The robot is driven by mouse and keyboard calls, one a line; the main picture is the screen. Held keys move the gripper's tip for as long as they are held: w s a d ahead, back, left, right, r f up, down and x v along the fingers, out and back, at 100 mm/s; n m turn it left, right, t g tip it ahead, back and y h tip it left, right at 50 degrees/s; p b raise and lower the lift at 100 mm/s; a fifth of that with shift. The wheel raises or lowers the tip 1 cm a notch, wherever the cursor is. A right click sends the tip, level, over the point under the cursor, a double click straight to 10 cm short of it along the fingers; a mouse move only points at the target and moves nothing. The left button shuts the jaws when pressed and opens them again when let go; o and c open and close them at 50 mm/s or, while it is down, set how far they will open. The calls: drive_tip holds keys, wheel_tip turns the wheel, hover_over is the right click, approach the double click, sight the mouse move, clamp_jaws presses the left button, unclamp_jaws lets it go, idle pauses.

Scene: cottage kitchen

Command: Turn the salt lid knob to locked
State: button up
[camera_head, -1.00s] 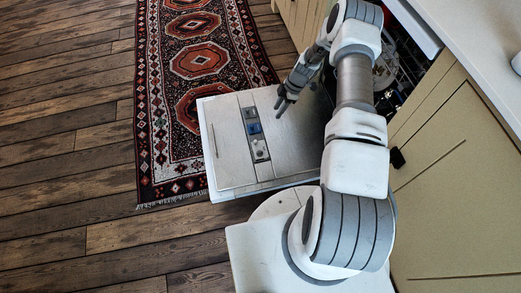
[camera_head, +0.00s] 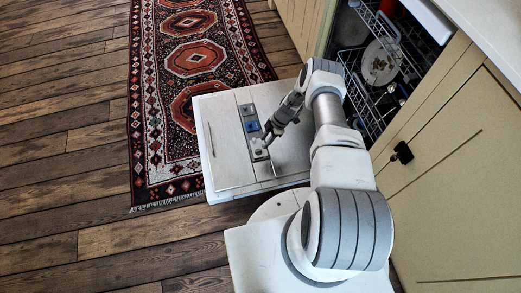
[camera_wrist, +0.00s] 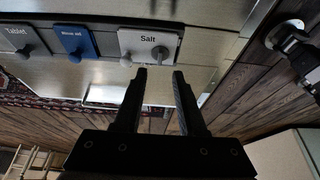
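The salt lid (camera_wrist: 137,44) is a white plate marked "Salt" in the wrist view, at the right end of a row of lids. In the head view my gripper (camera_head: 267,139) is over the near end of the panel, partly hiding the salt lid (camera_head: 256,146). The knob's lock marks are too small to read.
The lids are on the open dishwasher door (camera_head: 226,160). A blue rinse-aid lid (camera_wrist: 76,41) and a grey tablet lid (camera_wrist: 20,40) sit left of the salt lid. The dishwasher rack (camera_head: 361,92) is open at right, next to cabinets (camera_head: 450,165). A rug (camera_head: 160,110) lies left.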

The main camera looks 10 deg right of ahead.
sight(259, 150)
drive_tip(key=b+x, duration=0.2)
drive_tip(key=x, duration=0.4)
drive_tip(key=shift+a+f, duration=0.1)
drive_tip(key=shift+c, duration=0.2)
clamp_jaws()
